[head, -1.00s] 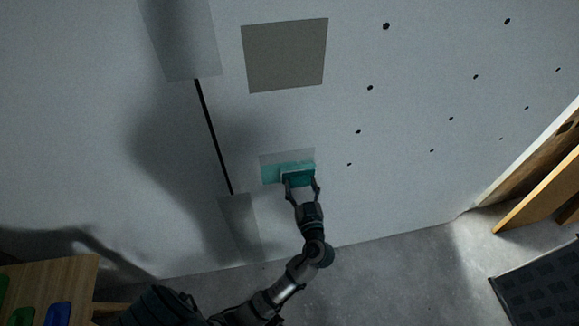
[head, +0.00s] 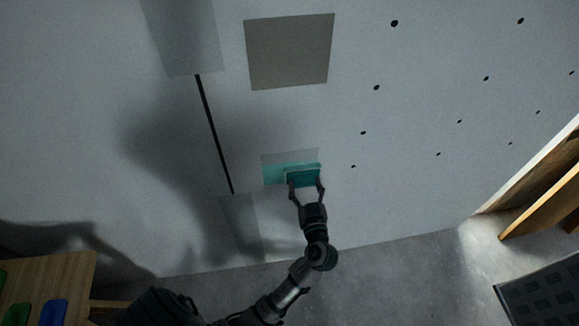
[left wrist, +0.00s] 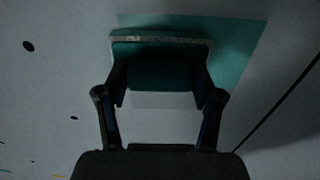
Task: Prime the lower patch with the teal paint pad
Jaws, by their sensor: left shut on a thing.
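The lower patch (head: 290,157) is a small pale rectangle low on the grey wall panel. Its lower part is covered by teal paint (head: 273,175), and a pale strip shows along its top. My left gripper (head: 305,187) is shut on the teal paint pad (head: 303,174), which lies against the right part of the patch. In the left wrist view, the gripper (left wrist: 160,95) grips the pad's handle (left wrist: 160,75) from both sides. Teal paint (left wrist: 240,45) shows beside the pad there. The pad hides the surface under it. My right gripper is out of view.
A darker grey square (head: 289,52) is higher on the panel. A black line (head: 214,133) runs down to the left, and several black dots mark the right. A wooden table (head: 60,280) with green and blue things stands lower left. A wooden frame (head: 545,190) is at right.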

